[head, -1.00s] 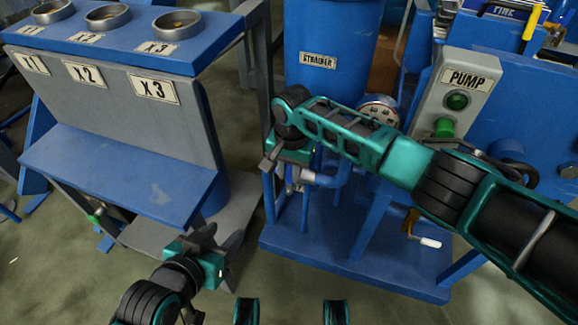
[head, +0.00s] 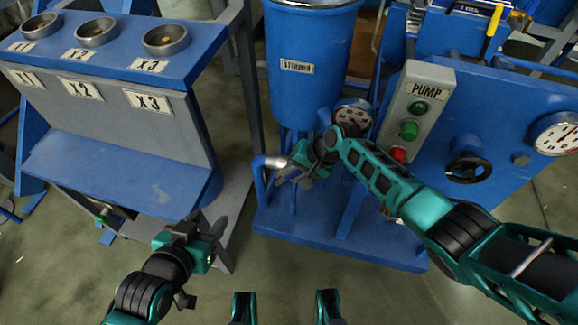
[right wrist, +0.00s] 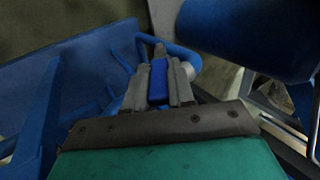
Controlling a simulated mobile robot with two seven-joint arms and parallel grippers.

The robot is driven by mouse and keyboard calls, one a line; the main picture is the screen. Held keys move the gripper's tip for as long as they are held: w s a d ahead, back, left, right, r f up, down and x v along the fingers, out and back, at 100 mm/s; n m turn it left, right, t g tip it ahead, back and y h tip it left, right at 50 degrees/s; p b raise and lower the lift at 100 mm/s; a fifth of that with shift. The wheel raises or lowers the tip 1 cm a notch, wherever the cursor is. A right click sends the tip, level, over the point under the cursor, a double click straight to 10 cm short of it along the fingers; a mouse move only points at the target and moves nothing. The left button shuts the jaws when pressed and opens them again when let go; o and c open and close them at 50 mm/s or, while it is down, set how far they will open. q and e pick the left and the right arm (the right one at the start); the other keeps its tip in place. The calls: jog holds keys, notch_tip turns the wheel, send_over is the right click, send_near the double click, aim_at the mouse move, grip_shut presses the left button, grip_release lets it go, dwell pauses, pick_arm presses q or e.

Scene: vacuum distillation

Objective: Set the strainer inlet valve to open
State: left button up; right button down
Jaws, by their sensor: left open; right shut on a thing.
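The strainer (head: 310,75) is a blue labelled vessel at the top middle of the head view, with blue piping below it. My right gripper (head: 285,176) is at this piping, below and left of the gauge. In the right wrist view, my right gripper (right wrist: 158,85) is shut on a blue valve handle (right wrist: 158,80) beside a curved blue pipe (right wrist: 185,58). The handle is mostly hidden in the head view, so its exact setting is hard to tell. My left gripper (head: 205,230) is open and empty, low beside the grey cabinet.
A pressure gauge (head: 352,115) is right of my right gripper. The PUMP box (head: 418,105) has green and red buttons, with a black handwheel (head: 468,160) to its right. A cabinet (head: 110,140) labelled X1, X2, X3 fills the left. The floor in front of the blue base is clear.

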jog(key=shift+s+d+f+y, duration=0.1)
jog(key=shift+d+f+y, duration=0.15)
jog(key=shift+y, duration=0.15)
jog(key=c, duration=1)
grip_release()
jog(key=shift+r, duration=0.1)
jog(key=shift+o, duration=0.2)
jog(key=shift+r, duration=0.1)
